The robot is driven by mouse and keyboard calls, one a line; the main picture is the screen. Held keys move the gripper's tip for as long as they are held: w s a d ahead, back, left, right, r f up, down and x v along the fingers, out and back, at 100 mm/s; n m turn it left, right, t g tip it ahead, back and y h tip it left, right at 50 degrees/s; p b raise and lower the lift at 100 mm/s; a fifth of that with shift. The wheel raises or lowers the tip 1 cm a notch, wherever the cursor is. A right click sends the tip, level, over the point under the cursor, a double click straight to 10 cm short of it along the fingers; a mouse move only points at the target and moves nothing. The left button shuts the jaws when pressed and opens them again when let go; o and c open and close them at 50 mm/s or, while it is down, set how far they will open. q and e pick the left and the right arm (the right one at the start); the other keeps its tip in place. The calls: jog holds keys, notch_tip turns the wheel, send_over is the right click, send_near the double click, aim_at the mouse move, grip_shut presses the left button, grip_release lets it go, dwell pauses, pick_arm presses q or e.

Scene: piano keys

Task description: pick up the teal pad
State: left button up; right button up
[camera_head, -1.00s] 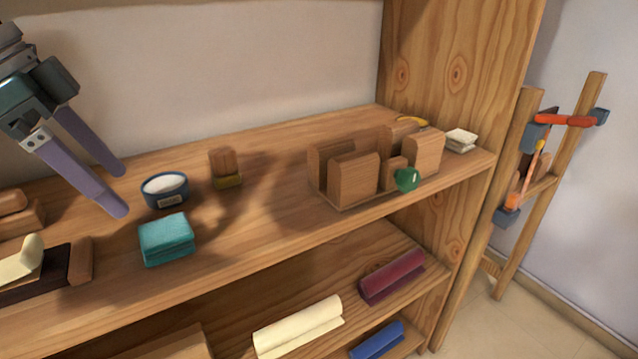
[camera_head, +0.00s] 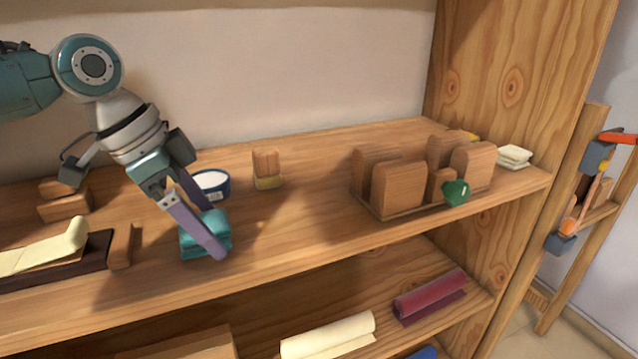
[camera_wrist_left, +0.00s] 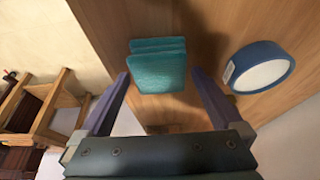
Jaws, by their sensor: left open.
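The teal pad (camera_head: 203,236) lies on the upper wooden shelf, left of the middle in the head view, near the shelf's front edge. It looks like a folded stack of layers. My left gripper (camera_head: 216,232) is at the pad, with one purple finger crossing in front of it. In the left wrist view the pad (camera_wrist_left: 158,64) shows ahead of and between the two open fingers of my left gripper (camera_wrist_left: 160,75). I cannot tell whether the fingers touch it. My right gripper is not in view.
A wooden organizer (camera_head: 400,186) with a green knob stands further right. A dark board with a cream roll (camera_head: 60,262) lies left.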

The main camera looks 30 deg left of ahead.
aim_at(206, 222)
pick_arm(q)
jog(key=c, duration=1.3)
jog(key=shift+o, duration=0.2)
notch_tip(206, 222, up, 20)
jog(key=p, duration=0.3)
jog(key=shift+p, duration=0.4)
